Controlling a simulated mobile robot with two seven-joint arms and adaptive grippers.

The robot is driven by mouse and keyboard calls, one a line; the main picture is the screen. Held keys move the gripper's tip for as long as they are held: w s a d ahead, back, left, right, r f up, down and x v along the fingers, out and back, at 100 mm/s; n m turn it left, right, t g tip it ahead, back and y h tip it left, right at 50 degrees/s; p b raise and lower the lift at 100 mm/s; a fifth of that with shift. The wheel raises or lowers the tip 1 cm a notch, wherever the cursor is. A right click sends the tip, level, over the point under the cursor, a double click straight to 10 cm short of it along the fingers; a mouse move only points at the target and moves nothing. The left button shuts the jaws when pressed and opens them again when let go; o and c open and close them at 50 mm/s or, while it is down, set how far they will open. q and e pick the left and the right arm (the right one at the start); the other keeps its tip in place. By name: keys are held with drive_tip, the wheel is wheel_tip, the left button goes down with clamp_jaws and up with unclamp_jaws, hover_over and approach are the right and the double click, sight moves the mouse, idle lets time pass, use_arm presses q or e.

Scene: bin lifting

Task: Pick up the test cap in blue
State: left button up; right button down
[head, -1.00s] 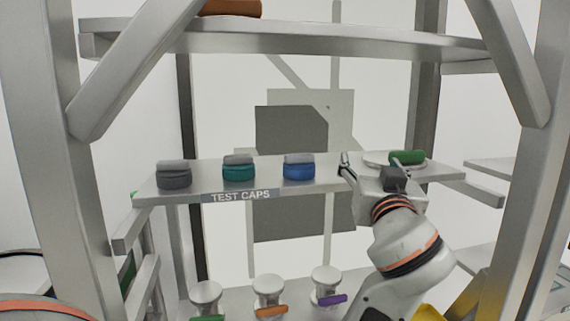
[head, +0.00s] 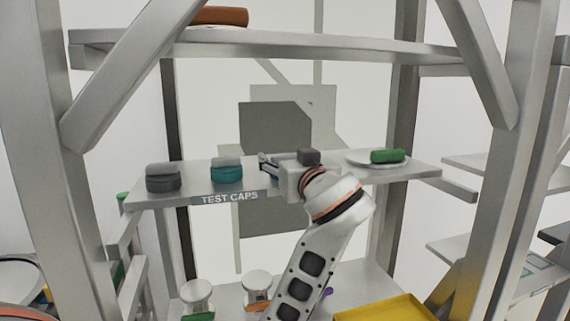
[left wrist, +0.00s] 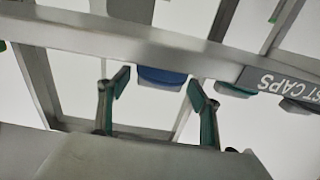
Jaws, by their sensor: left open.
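The blue test cap (left wrist: 162,77) shows in the left wrist view at the shelf edge, between and beyond the two fingers of my left gripper (left wrist: 158,88). The fingers are spread and a gap shows on each side of the cap. My right gripper is not in view.
A teal cap (head: 227,171) and a grey cap (head: 163,178) stand left on the shelf (head: 205,184) labelled TEST CAPS. A green cylinder (head: 387,156) lies on a white plate at right. Another shelf (head: 300,41) is above. A yellow tray (head: 385,308) is below.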

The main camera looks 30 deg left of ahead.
sight(285, 155)
use_arm(q)
drive_tip(key=shift+w+a, duration=0.35)
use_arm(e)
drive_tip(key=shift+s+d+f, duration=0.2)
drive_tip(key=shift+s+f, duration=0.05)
use_arm(q)
drive_tip(key=c, duration=1.2)
drive_tip(key=shift+c, duration=0.2)
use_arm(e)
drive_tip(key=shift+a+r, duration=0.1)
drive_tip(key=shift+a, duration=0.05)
use_arm(q)
wheel_tip(285, 155, up, 9)
drive_tip(key=shift+f+b, duration=0.1)
drive_tip(key=shift+b, duration=0.4)
drive_tip(key=shift+r, duration=0.6)
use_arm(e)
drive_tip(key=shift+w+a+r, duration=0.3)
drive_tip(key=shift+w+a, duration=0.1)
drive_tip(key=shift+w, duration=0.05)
